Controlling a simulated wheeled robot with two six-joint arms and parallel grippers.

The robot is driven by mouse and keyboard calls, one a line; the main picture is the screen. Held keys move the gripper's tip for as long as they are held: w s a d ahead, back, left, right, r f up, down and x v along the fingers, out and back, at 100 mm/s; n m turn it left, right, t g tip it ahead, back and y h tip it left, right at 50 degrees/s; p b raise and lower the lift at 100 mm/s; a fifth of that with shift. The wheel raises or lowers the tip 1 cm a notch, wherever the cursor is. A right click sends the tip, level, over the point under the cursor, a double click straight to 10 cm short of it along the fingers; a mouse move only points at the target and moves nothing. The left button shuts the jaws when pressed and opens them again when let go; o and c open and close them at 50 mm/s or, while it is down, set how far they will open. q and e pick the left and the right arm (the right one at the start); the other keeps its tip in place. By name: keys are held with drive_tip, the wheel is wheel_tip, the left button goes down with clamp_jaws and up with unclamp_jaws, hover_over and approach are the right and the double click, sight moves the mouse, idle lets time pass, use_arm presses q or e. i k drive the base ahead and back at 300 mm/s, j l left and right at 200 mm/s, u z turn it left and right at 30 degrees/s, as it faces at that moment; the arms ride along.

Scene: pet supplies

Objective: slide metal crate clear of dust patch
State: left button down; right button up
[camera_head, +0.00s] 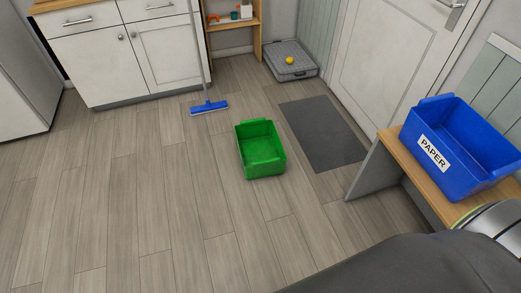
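A low grey box (278,72) sits on the floor at the back, against the wall beside the white door. It may be the metal crate, but its material is hard to tell at this size. A small yellow ball (290,61) rests on its top. I cannot make out a dust patch on the floor. Neither of my grippers is in view; only a dark, rounded part, likely of my own body, shows at the bottom right.
A green bin (262,166) stands mid-floor, left of a dark grey mat (323,132). A blue mop (209,107) stands by the white cabinets (165,55). A blue PAPER bin (468,160) sits on a wooden bench (412,170) at right. The left and front floor is clear.

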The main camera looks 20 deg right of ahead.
sight(262, 153)
drive_tip(key=i+j+z, duration=0.1)
drive_tip(key=i+z, duration=0.35)
drive_tip(key=i+j+z, duration=0.3)
drive_tip(key=i+z, duration=0.2)
drive_tip(key=i+j+z, duration=0.45)
